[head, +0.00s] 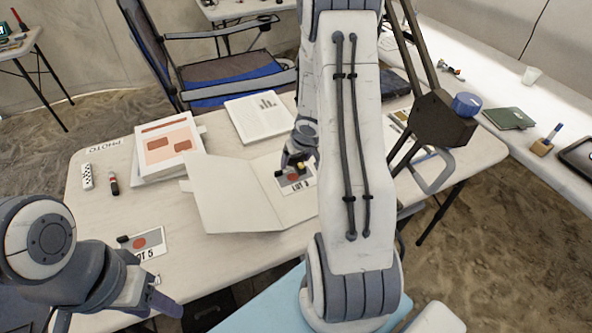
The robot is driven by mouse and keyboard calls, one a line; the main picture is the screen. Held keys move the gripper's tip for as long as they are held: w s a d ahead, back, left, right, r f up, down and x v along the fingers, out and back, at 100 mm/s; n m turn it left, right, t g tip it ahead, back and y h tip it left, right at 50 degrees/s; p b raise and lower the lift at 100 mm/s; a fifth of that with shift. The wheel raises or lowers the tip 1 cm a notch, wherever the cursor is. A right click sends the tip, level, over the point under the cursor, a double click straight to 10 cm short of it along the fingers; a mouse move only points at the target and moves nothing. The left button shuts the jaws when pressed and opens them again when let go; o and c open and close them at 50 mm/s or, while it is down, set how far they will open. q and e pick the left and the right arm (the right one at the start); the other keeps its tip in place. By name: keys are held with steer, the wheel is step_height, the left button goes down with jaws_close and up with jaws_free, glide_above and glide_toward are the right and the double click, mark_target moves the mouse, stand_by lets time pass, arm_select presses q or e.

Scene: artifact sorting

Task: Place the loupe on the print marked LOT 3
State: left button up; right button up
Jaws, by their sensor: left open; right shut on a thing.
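The print marked LOT 3 (297,184) lies on the right half of an open cream folder (235,195) on the table. It shows red-brown shapes above its black lettering. My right gripper (296,163) is shut over the upper part of this print. The small dark thing in it seems to be the loupe, mostly hidden by the fingers; I cannot tell whether it touches the print. My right arm covers the ground right of the print. My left gripper (160,302) is open and empty at the table's front left edge, below the print marked LOT 5 (147,243).
A white box with a printed sheet (168,143) and a white booklet (259,117) lie behind the folder. A white remote (87,177) and a small dark red bottle (114,184) lie at the left. A folding chair (215,75) stands behind the table (200,253).

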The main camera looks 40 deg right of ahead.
mark_target(296, 170)
steer(key=shift+f+b, duration=2.05)
steer(key=shift+f, duration=0.1)
steer(key=o, duration=1.3)
